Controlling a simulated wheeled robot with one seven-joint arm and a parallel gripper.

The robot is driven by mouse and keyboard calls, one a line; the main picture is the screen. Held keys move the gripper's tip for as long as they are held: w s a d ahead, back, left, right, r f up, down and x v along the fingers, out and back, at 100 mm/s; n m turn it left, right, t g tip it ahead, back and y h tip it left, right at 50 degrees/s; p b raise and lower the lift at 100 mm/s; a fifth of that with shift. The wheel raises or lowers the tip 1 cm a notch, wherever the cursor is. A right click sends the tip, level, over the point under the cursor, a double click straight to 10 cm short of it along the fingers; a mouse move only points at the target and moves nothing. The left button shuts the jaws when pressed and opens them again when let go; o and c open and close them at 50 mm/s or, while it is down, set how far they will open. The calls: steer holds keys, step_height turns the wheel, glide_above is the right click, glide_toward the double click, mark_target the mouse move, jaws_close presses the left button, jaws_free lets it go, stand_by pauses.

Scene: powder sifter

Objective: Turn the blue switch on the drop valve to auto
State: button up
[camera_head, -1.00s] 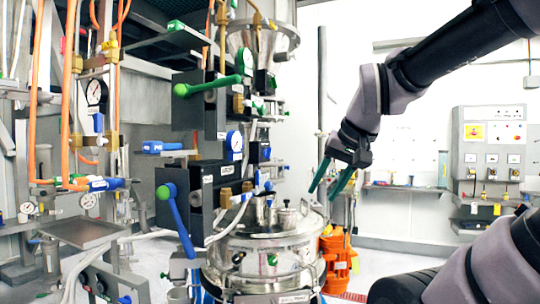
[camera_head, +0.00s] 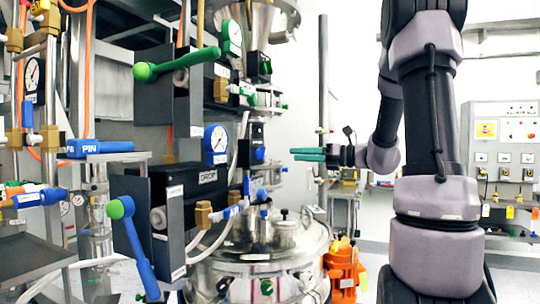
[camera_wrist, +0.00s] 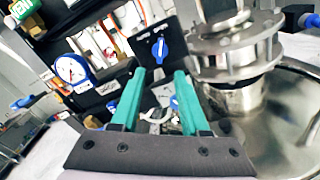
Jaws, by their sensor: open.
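The blue switch (camera_wrist: 160,50) is a small knob on the front of a black box (camera_wrist: 146,36) in the wrist view. My gripper (camera_head: 296,154) has green fingers, is empty, and points left toward the black box, with a gap between. In the wrist view my gripper (camera_wrist: 156,78) is open, and the switch appears beyond and between the fingertips.
A blue-rimmed gauge (camera_head: 216,140) and a long blue lever (camera_head: 138,258) are to the left. A steel vessel (camera_head: 265,250) stands below. In the wrist view a steel fitting (camera_wrist: 235,55) stands close right of the fingers. An orange motor (camera_head: 345,268) is low behind.

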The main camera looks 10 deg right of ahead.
mark_target(262, 154)
steer(key=x, duration=1)
steer(key=shift+w+a, duration=0.25)
jaws_close()
